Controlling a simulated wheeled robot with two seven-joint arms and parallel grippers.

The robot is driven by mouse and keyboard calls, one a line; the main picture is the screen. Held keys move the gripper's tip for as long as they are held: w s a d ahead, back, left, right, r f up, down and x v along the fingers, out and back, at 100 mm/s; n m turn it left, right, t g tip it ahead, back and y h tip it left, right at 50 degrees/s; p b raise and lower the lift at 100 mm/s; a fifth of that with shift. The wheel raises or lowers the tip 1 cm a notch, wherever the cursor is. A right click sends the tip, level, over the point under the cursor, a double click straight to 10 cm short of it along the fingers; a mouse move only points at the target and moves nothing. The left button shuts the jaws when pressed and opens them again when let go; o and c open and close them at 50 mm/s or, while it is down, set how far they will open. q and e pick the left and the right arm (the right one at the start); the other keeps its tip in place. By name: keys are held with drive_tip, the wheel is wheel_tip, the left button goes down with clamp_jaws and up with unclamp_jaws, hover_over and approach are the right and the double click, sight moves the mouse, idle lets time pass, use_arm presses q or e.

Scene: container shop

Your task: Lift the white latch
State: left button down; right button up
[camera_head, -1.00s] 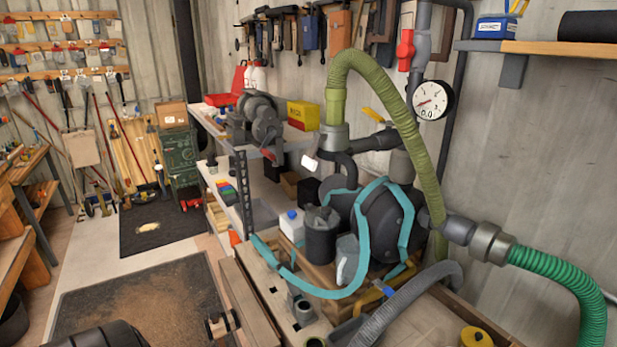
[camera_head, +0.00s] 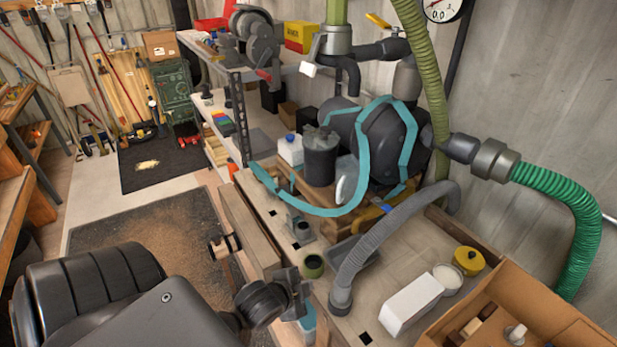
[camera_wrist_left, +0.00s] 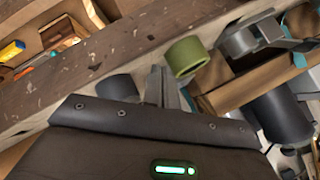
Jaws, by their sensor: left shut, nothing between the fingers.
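A small white piece (camera_head: 308,68) sticks out from the dark pipe fitting at the top middle of the head view; it may be the white latch, but I cannot be sure. A white rectangular block (camera_head: 411,304) lies on the bench at lower right. My left gripper (camera_head: 298,290) is at the bench's front edge, far below the white piece and left of the block. In the left wrist view its fingers (camera_wrist_left: 161,82) are together and empty, near a green ring (camera_wrist_left: 187,56). My right gripper is not in view.
A grey hose (camera_head: 385,245) arches over the bench right of my left gripper. A cardboard box (camera_head: 520,290) fills the lower right. A teal-strapped dark tank (camera_head: 388,140) stands behind. A small green cup (camera_head: 313,265) is close to the gripper.

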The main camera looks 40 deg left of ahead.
sight(312, 55)
use_arm(q)
drive_tip(key=w+a+r+m+t, duration=0.45)
drive_tip(key=w+r+m, duration=0.2)
drive_tip(key=r, duration=0.45)
drive_tip(key=w+a+r+m+t, duration=0.3)
drive_tip(key=w+r+m+t, duration=0.3)
drive_tip(key=r, duration=0.4)
drive_tip(key=s+a+r+m+t+h, duration=0.1)
drive_tip(key=s+r+m+t+h, duration=0.1)
drive_tip(key=r+m, duration=0.6)
drive_tip(key=s+a+r+m+t+h, duration=0.1)
drive_tip(key=r+m+t+h, duration=0.3)
drive_tip(key=r+m+h, duration=0.2)
drive_tip(key=r+m, duration=0.2)
drive_tip(key=m, duration=0.1)
drive_tip(key=shift+s+a+m+h, duration=0.35)
drive_tip(key=shift+h, duration=0.05)
drive_tip(key=w+r+p, duration=0.1)
drive_tip(key=r+p, duration=0.1)
drive_tip(key=r, duration=0.1)
drive_tip(key=w+r+p, duration=0.1)
drive_tip(key=r+p, duration=0.2)
drive_tip(key=w+d+r+p, duration=0.1)
drive_tip(key=r+p, duration=0.1)
drive_tip(key=p, duration=0.1)
drive_tip(key=shift+r, duration=0.4)
